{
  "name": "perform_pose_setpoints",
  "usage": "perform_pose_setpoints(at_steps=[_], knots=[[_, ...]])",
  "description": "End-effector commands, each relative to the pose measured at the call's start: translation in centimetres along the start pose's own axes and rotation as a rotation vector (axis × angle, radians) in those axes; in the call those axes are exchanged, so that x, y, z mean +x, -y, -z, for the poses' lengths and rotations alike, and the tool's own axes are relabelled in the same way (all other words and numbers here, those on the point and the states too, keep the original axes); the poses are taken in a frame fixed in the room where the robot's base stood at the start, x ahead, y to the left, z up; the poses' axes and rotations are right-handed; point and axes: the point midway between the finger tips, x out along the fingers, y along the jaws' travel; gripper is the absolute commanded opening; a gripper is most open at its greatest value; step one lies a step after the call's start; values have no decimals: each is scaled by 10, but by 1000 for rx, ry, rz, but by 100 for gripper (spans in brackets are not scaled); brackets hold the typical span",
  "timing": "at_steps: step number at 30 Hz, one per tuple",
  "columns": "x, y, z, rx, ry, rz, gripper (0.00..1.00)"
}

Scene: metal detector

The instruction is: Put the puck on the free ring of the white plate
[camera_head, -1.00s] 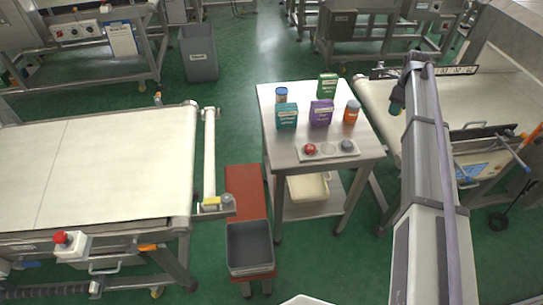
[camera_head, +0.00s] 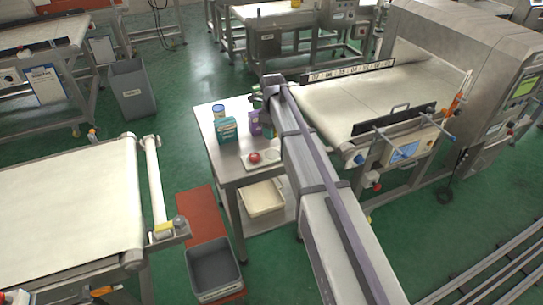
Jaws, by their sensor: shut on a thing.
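The white plate (camera_head: 247,165) lies on the steel table, partly hidden behind my arm. A red puck (camera_head: 255,157) sits on the visible part of the plate. The plate's right part is covered from sight. The end of my arm is above the table, near the purple box. My gripper's jaws and anything in them are hidden behind the arm, so no held puck can be seen.
A teal box (camera_head: 227,130), a blue-capped jar (camera_head: 218,112) and a purple box (camera_head: 254,123) stand behind the plate. A cream bin (camera_head: 262,198) is on the table's lower shelf. A grey bin (camera_head: 214,270) stands in front left. Conveyors flank the table.

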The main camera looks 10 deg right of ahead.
Motion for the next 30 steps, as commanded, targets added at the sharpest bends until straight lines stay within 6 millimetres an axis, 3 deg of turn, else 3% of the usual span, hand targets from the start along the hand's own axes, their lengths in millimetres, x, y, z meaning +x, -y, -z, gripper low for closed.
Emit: perform_pose_setpoints(at_steps=[1, 4, 6, 11, 16, 28, 29, 30], knots=[[23, 0, 0, 0, 0, 0, 20], [49, 0, 0, -1, 0, 0, 20], [58, 0, 0, -1, 0, 0, 20], [58, 0, 0, -2, 0, 0, 20], [93, 0, 0, -2, 0, 0, 20], [95, 0, 0, -2, 0, 0, 20], [94, 0, 0, -2, 0, 0, 45], [94, 0, 0, -2, 0, 0, 48]])
